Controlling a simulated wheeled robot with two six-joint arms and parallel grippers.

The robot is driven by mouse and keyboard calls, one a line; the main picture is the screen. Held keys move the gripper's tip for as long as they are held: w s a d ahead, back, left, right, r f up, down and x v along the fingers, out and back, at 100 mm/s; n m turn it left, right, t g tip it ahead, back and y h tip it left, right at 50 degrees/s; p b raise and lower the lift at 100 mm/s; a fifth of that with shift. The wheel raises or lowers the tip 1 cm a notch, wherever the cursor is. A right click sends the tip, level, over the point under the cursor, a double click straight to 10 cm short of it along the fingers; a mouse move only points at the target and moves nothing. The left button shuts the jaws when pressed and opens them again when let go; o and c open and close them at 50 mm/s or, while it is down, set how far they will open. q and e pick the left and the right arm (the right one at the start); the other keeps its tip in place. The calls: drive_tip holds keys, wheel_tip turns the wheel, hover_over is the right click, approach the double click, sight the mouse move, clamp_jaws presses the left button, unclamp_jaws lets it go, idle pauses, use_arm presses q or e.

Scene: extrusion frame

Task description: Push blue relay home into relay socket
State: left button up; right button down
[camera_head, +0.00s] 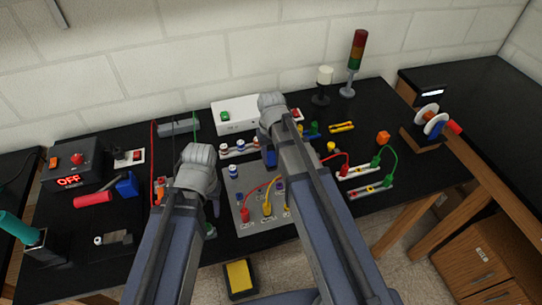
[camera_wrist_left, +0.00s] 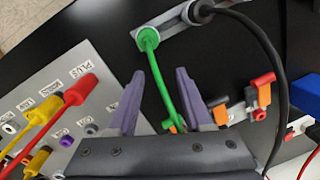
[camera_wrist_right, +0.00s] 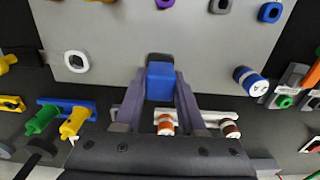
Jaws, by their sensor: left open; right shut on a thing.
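The blue relay (camera_wrist_right: 160,82) is between the fingers of my right gripper (camera_wrist_right: 160,90), which is shut on it. A dark block (camera_wrist_right: 160,59) shows at the relay's far end; I cannot tell whether it is the relay socket or part of the relay. The relay is over the edge of the grey panel (camera_wrist_right: 195,35); contact or seating depth cannot be told. In the head view the relay (camera_head: 271,158) shows beside my right wrist. My left gripper (camera_wrist_left: 161,85) is open, with a green cable (camera_wrist_left: 160,80) passing between or beyond its fingers.
The panel carries red and yellow plugs with cables (camera_head: 267,208). A black cable (camera_wrist_left: 270,60) curves close to my left gripper. Blue and brown-banded terminals (camera_wrist_right: 232,128) stand near my right gripper. A red-handled tool (camera_head: 93,198) lies at the table's left.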

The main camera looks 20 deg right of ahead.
sight(271, 155)
use_arm(q)
drive_tip(key=shift+f+b, duration=0.5)
use_arm(e)
drive_tip(key=shift+f, duration=0.5)
drive_tip(key=shift+c, duration=2.1)
unclamp_jaws()
use_arm(q)
drive_tip(key=shift+r, duration=0.2)
use_arm(e)
drive_tip(key=shift+r, duration=0.15)
wheel_tip(271, 155, up, 8)
drive_tip(key=p, duration=0.8)
drive_tip(key=shift+f, duration=0.2)
use_arm(q)
wheel_tip(271, 155, up, 8)
drive_tip(key=shift+f, duration=0.25)
drive_tip(key=shift+s+f, duration=0.1)
use_arm(e)
drive_tip(key=shift+s+f, duration=0.1)
